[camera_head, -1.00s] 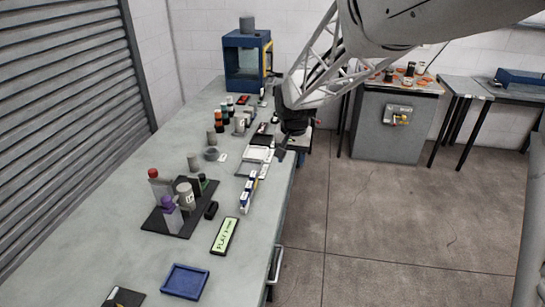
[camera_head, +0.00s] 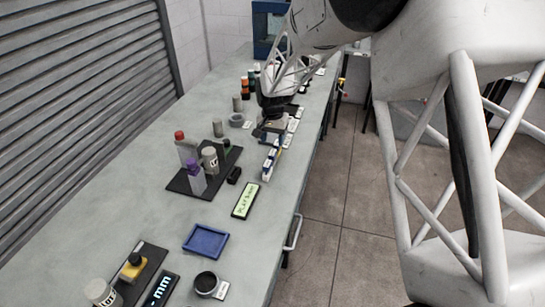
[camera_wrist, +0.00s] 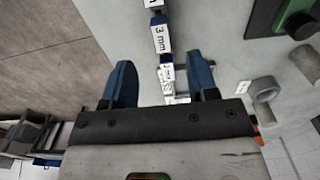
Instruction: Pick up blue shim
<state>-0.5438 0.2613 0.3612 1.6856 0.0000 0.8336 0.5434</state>
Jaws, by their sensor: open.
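A row of small blue-and-white labelled blocks, which look like the shims (camera_head: 268,163), lies near the bench's right edge in the head view. In the wrist view the row runs down the middle, and one block (camera_wrist: 161,39) reads "3 mm". I cannot tell which block is the blue shim. My gripper (camera_head: 270,134) is over the far end of the row and hides part of it. In the wrist view my gripper (camera_wrist: 164,82) is open, with blue fingers either side of the row. Smaller labelled blocks (camera_wrist: 167,74) show between the fingers, and nothing is visibly held.
A dark tray (camera_head: 178,185) with several bottles stands left of the row. A grey ring (camera_head: 237,120) sits left of my gripper. The bench's right edge is close.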

